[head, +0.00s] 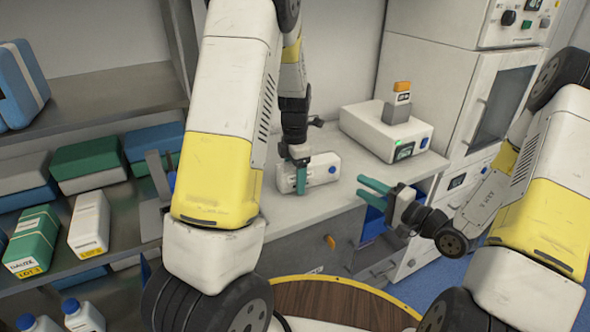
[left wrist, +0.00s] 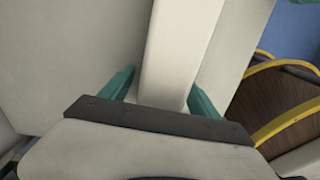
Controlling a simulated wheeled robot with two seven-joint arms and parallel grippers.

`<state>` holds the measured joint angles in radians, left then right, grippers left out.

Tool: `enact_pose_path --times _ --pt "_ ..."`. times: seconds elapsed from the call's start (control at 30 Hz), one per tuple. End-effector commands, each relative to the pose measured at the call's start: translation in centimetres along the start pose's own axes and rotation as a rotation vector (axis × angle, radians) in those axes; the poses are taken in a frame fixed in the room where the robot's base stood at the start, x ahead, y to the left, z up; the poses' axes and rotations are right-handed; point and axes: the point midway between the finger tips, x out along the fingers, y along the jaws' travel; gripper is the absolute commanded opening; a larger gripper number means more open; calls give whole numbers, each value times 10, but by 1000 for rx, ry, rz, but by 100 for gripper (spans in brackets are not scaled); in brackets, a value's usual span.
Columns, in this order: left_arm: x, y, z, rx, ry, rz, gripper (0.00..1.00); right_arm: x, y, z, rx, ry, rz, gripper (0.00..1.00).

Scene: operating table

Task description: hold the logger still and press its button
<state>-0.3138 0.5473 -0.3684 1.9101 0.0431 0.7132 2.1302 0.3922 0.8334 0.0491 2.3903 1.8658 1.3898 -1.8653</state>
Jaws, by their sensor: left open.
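In the left wrist view the open left fingers (left wrist: 158,95) stand on either side of a long white body (left wrist: 180,50), seemingly the logger. I cannot tell whether they touch it. My right gripper (head: 372,190) is open and empty, to the right of the logger by the counter's front edge.
A larger white device (head: 385,133) with a green-lit display stands behind on the counter (head: 290,220), with a grey block and orange-topped item on it. Shelves of boxes (head: 87,157) fill the left. A blue drawer or bin (head: 373,222) sits below the counter edge.

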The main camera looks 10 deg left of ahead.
Motion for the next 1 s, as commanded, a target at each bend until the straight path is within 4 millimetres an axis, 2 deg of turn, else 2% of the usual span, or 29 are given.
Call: enact_pose_path --times 0.27,0.6,0.63,0.67,0.87,0.93,1.0 --pt "1 0 0 0 0 0 71 0 0 0 0 0 0 36" --pt "1 0 0 0 0 0 4 0 0 0 0 0 0 36" --pt "1 0 0 0 0 0 0 0 0 0 0 0 0 36" --pt "1 0 0 1 0 0 39 0 0 0 0 0 0 36" --pt "1 0 0 0 -1 0 0 0 0 0 0 0 0 36" --pt "1 0 0 1 -1 0 0 0 0 0 0 0 0 36" --pt "1 0 0 1 -1 0 0 0 0 0 0 0 0 23"
